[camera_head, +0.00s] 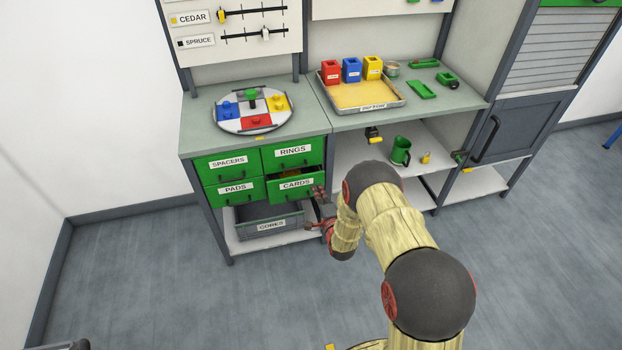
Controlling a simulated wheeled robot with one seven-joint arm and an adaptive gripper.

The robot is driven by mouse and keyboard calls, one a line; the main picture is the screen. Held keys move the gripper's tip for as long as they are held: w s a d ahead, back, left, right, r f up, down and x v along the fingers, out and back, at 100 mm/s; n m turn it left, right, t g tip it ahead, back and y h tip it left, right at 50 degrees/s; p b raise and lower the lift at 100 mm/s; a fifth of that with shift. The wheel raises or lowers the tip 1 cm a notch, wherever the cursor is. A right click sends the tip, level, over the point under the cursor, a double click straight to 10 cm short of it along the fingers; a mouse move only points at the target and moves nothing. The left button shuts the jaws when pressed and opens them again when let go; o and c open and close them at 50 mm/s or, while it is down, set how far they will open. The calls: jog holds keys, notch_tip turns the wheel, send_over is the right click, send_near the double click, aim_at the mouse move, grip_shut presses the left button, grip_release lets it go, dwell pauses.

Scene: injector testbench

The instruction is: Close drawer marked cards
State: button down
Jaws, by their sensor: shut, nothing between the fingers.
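The drawer marked CARDS (296,184) is a green drawer at the lower right of a block of green drawers under the bench. It stands partly pulled out, and a dark gap with something yellowish inside shows above its front. My gripper (318,196) is at the right edge of the CARDS drawer front. Its fingers are shut with nothing between them. I cannot tell whether it touches the drawer. My arm reaches in from the lower right.
Drawers marked RINGS (292,152), SPACERS (228,163) and PADS (235,188) look shut. A grey bin marked CORES (270,226) sits on the shelf below. A green jug (400,150) stands on the shelf at right. The floor at left is clear.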

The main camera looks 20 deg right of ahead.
notch_tip(320, 180, down, 5)
jog(key=g, duration=0.2)
jog(key=b, duration=0.4)
send_near(308, 177)
jog(key=x, duration=0.5)
jog(key=shift+s+a+f, duration=0.1)
jog(key=shift+f, duration=0.25)
jog(key=shift+w+r+b, duration=0.1)
jog(key=shift+w+b, duration=0.25)
jog(key=shift+w, duration=0.4)
